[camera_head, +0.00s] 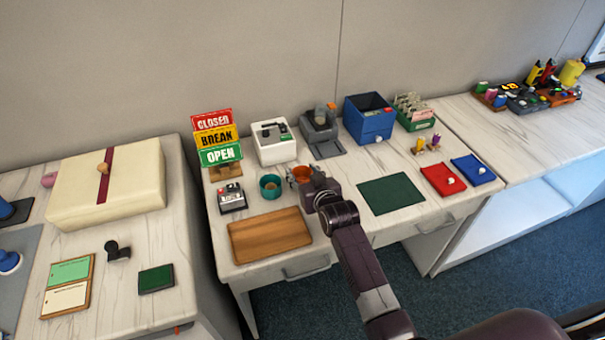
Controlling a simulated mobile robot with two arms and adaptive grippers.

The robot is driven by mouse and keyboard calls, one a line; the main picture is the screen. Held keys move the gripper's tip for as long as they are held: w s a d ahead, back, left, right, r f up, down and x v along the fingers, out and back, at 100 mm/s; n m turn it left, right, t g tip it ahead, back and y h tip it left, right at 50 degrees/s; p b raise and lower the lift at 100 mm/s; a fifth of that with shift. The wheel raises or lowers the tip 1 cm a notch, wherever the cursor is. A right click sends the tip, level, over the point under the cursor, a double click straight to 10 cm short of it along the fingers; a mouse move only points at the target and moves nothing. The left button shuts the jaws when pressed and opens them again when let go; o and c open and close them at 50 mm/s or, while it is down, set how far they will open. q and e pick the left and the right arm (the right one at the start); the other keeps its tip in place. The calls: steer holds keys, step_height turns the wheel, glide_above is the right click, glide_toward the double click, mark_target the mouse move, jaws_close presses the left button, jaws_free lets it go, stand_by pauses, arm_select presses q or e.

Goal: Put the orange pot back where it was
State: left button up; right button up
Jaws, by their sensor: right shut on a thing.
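The orange pot (301,174) is on the middle marble-topped table in the head view, close to the right of a teal pot (270,186). My right gripper (312,182) is at the orange pot and shut on it. The gripper covers the pot's lower right part, so I cannot tell whether the pot touches the tabletop. My left gripper is not in view.
A wooden tray (270,236) lies in front of the pots. A grey machine (320,132) and a white box (274,142) stand behind. A small device (231,197) is at left. A dark green mat (391,195) lies right of my arm.

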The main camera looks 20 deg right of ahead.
steer(key=shift+f, duration=0.15)
steer(key=o, duration=1.1)
steer(key=shift+o, duration=0.2)
steer(key=shift+r, duration=0.2)
steer(key=shift+s, duration=0.35)
steer(key=v, duration=1.1)
steer(key=shift+s+r, duration=0.1)
steer(key=shift+r, duration=0.05)
